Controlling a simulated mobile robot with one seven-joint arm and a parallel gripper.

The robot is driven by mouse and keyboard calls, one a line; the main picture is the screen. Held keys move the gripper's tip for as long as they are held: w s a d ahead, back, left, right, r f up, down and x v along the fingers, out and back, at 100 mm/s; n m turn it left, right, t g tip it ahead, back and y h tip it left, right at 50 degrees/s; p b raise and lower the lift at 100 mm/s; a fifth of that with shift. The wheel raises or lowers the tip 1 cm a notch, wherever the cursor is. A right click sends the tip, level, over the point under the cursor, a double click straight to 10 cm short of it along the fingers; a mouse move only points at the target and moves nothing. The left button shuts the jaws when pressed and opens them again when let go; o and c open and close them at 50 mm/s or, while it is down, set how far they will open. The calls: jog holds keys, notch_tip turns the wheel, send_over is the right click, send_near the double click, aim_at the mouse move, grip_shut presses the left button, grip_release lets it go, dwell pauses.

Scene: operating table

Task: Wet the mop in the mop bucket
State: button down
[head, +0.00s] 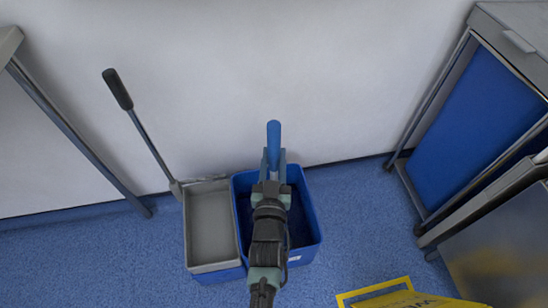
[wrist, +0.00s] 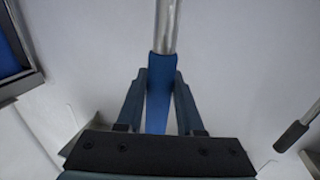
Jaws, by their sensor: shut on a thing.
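The mop bucket (head: 311,243) is a blue tub standing on the floor against the wall, with a grey wringer tray (head: 211,226) on its left side. My gripper (head: 273,165) is over the blue tub and hides part of its inside. It is shut on the mop's blue handle (head: 273,138), whose end sticks out beyond the fingers. In the wrist view the two fingers press on both sides of the blue handle (wrist: 160,88), and a metal pole (wrist: 167,25) continues from it. The mop head is hidden, so I cannot tell whether it touches water.
The wringer's lever with a black grip (head: 117,89) leans up to the left. A metal-legged cart with a blue panel (head: 478,122) stands at the right. A yellow sign (head: 410,299) is at the bottom right. Another metal leg (head: 78,137) stands at the left.

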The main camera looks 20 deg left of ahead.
notch_tip(320, 180, up, 21)
jog(key=p, duration=1.9)
jog(key=shift+f, duration=0.1)
